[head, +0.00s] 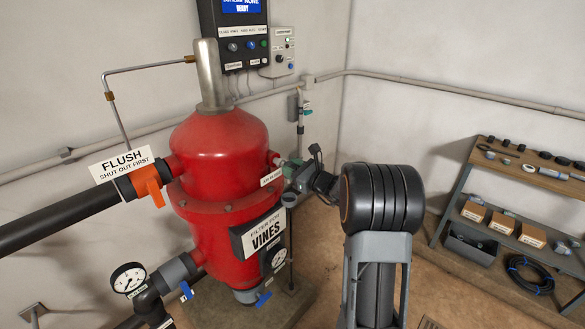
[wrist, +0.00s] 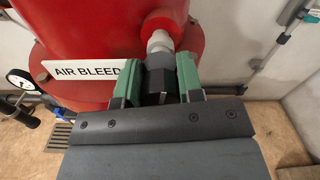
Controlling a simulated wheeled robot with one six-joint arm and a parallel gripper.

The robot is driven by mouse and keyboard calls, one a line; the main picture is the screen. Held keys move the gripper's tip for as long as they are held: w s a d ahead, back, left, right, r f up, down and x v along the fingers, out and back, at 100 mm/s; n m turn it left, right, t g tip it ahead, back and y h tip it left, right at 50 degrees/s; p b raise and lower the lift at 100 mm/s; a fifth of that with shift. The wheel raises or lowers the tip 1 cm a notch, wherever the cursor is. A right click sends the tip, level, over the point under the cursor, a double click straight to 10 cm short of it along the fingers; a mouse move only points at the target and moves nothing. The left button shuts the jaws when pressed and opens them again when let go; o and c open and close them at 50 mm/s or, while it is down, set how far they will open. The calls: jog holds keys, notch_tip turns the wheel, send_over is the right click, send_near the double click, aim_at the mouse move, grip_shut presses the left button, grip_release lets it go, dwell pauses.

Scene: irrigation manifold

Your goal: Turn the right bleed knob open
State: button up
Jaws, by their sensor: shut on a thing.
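The bleed knob (wrist: 160,86) is a dark, blocky piece on a pale grey stem that comes out of the red filter tank (head: 222,150), beside a white AIR BLEED label (wrist: 85,72). My gripper (wrist: 159,76) has its green-padded fingers on either side of the knob and is shut on it. In the head view my gripper (head: 291,169) reaches the right side of the tank, and the knob is mostly hidden there. No mark showing the knob's turned position can be made out. Only this one bleed knob shows.
An orange valve handle (head: 148,186) sits at the FLUSH sign (head: 122,163) on the left. Gauges and blue-handled valves are low on the tank. A thin wall pipe (head: 299,115) stands behind my gripper. A shelf (head: 480,218) with parts is at the right.

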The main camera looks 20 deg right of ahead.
jog(key=m+p, duration=0.2)
jog(key=m, duration=0.3)
jog(key=shift+d+r, duration=0.1)
jog(key=shift+w+m+p, duration=0.1)
jog(key=shift+m+p, duration=0.45)
jog(key=shift+m, duration=0.85)
jog(key=o, duration=0.9)
jog(key=b+v, duration=0.2)
jog(key=v, duration=1.2)
